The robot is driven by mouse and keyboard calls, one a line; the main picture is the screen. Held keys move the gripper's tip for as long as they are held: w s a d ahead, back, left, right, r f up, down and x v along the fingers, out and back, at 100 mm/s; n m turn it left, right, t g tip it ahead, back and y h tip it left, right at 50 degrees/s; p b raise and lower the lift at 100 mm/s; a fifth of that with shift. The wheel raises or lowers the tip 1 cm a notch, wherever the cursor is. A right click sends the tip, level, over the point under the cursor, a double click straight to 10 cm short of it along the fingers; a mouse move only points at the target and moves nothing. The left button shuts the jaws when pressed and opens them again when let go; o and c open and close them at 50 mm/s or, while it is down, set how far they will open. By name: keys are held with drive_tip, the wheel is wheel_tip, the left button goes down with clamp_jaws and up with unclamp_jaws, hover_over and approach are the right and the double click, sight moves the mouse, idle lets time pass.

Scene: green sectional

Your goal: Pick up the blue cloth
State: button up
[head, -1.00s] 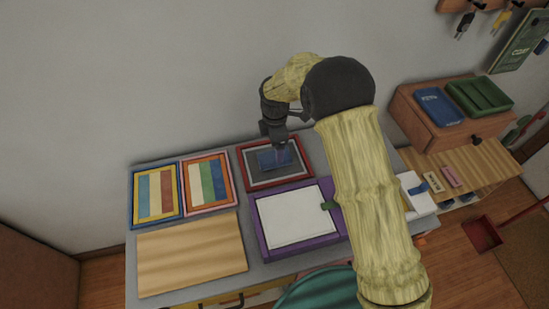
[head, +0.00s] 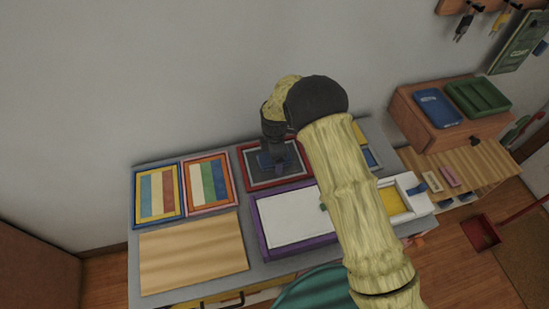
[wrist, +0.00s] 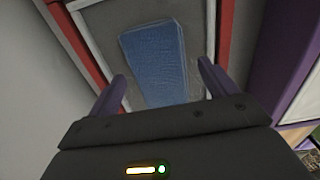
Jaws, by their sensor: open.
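The blue cloth (wrist: 154,62) lies in a red-rimmed grey tray (wrist: 227,40), which sits at the back of the grey table in the head view (head: 246,172). My gripper (wrist: 161,88) is open, with its two purple fingers apart on either side of the cloth's near end in the wrist view. In the head view my gripper (head: 279,162) is low over the tray and hides much of the cloth. I cannot tell whether the fingertips touch the cloth or tray.
Two striped framed panels (head: 157,193) (head: 208,182) lie left of the tray. A purple-framed white board (head: 295,220) and a wooden board (head: 192,253) lie in front. A wooden box with a blue tray (head: 438,107) and a green tray (head: 478,97) stands at right. A wall rises behind.

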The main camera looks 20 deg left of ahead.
drive_tip(key=shift+c, duration=0.3)
drive_tip(key=c, duration=1)
wheel_tip(320, 180, up, 10)
drive_tip(key=shift+r+b, duration=0.1)
drive_tip(key=shift+b, duration=0.6)
drive_tip(key=shift+d, duration=0.1)
